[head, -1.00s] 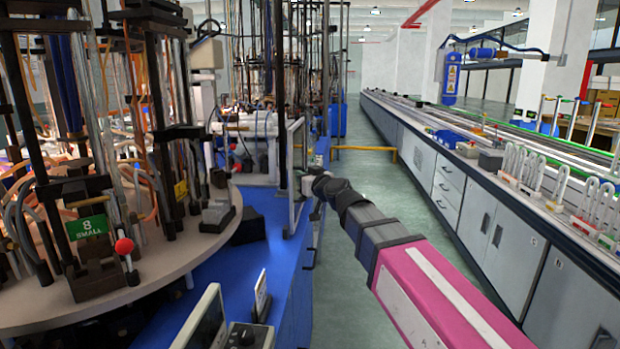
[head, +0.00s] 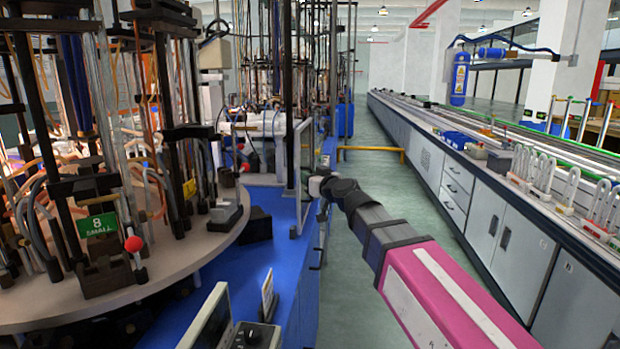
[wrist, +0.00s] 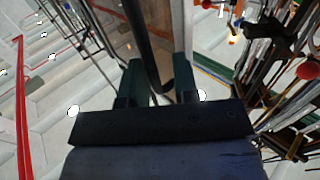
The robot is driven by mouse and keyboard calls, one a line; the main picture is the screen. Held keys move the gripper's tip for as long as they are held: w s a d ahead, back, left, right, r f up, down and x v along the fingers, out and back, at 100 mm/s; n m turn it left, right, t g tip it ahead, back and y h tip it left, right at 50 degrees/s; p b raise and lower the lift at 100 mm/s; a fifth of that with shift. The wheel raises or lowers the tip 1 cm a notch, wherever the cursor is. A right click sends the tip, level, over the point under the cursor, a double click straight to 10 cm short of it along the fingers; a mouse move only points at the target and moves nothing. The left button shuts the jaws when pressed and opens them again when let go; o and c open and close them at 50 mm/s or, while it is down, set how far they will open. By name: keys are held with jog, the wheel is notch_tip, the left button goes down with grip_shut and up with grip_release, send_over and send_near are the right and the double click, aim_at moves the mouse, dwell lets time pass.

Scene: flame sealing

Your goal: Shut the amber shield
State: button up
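The amber shield seems to be the upright framed clear panel (head: 304,165) at the right edge of the blue bench in the head view. In the wrist view a brownish see-through panel (wrist: 125,22) with a pale edge lies ahead of my gripper. A dark curved bar (wrist: 143,45), perhaps its handle, runs down between the fingers. My gripper (wrist: 159,70) has its two dark green fingers apart, one on each side of the bar; whether either touches it I cannot tell. In the head view my gripper (head: 317,187) is small, beside the panel's right edge, its fingers not clear.
Left of the panel stands a round machine table (head: 215,245) with rods, tubes and a red knob (head: 134,243). A small screen (head: 207,318) and a control box (head: 255,336) are at the front of the blue bench. A green aisle (head: 385,190) runs between it and a long grey bench (head: 500,225).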

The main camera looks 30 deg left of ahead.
jog(key=v, duration=1)
jog(key=w+d+f+m+g+h, duration=0.2)
jog(key=w+d+f+h, duration=0.25)
jog(key=d+f, duration=0.75)
jog(key=w+d+f+m+g+h, duration=0.1)
jog(key=w+d+f+m+h, duration=0.4)
jog(key=d+f, duration=0.7)
jog(key=s+d+f+m+g+h, duration=0.2)
jog(key=d+f+g+h, duration=0.1)
jog(key=d+f, duration=0.7)
jog(key=s+d+f+m+g+h, duration=0.3)
jog(key=d+f, duration=0.7)
jog(key=d, duration=0.6)
jog(key=shift+s, duration=0.2)
jog(key=shift+f, duration=0.1)
